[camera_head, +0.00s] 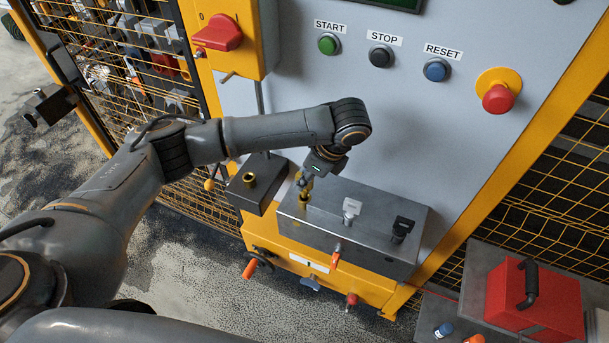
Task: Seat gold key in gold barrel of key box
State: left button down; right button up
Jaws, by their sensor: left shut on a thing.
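The key box (345,243) is a grey metal box on the yellow ledge of the panel. My left gripper (303,183) is over its left end, pointing down. It is shut on the gold key, which is small and mostly hidden by the fingers. A gold barrel (304,200) shows on the box top just below the fingertips. I cannot tell how far the key is in it. A silver key (351,207) and a black key (402,227) stand upright further right on the box. My right gripper is not in view.
A smaller dark box (258,190) with a brass barrel (249,180) stands left of the key box. Above are the red switch (217,34), several push buttons and a red emergency stop (497,97). Orange-handled parts hang below the box. A red case (535,300) sits lower right.

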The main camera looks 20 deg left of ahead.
pick_arm(q)
jog(key=shift+f+b, duration=0.3)
jog(key=shift+f, duration=1.25)
jog(key=c, duration=1.3)
grip_release()
jog(key=v, duration=1.2)
